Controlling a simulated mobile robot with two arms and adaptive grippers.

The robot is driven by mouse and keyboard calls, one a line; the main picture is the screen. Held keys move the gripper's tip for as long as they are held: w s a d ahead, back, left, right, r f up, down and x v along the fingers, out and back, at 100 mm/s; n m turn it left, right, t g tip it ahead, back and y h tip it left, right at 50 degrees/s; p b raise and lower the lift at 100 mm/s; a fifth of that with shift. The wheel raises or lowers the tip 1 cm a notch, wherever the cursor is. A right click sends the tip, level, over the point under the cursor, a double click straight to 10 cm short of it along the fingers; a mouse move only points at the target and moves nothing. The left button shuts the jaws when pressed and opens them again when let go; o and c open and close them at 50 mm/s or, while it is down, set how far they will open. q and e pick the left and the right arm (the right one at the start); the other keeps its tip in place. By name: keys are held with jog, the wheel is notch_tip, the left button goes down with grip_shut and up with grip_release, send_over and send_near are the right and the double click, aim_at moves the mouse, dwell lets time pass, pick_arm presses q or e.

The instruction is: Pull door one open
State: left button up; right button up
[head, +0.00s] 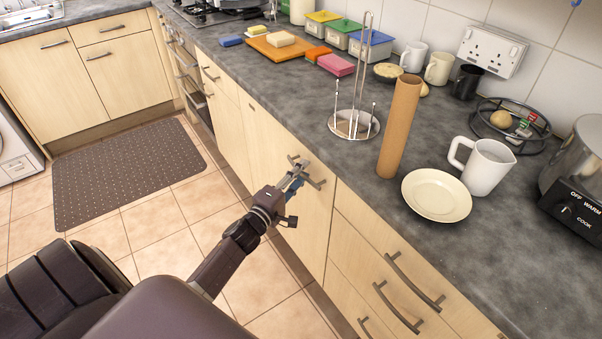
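A pale wood cabinet door (265,150) under the worktop, left of the drawers, looks closed. I cannot tell from any label whether it is door one. Its grey bar handle (315,182) slants across the upper part of the door. My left gripper (300,170) is at this handle, with its fingertips over the middle of the bar and hiding part of it. I cannot tell whether the fingers are closed on the bar. My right gripper is not in view.
Drawers with bar handles (414,281) are to the right of the door. The worktop above holds a cardboard tube (400,125), a cream plate (436,194) and a white jug (484,166). The tiled floor (150,240) in front is clear, with a dark mat (125,172) further left.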

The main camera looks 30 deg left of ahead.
pick_arm(q)
grip_shut()
dwell(0.5)
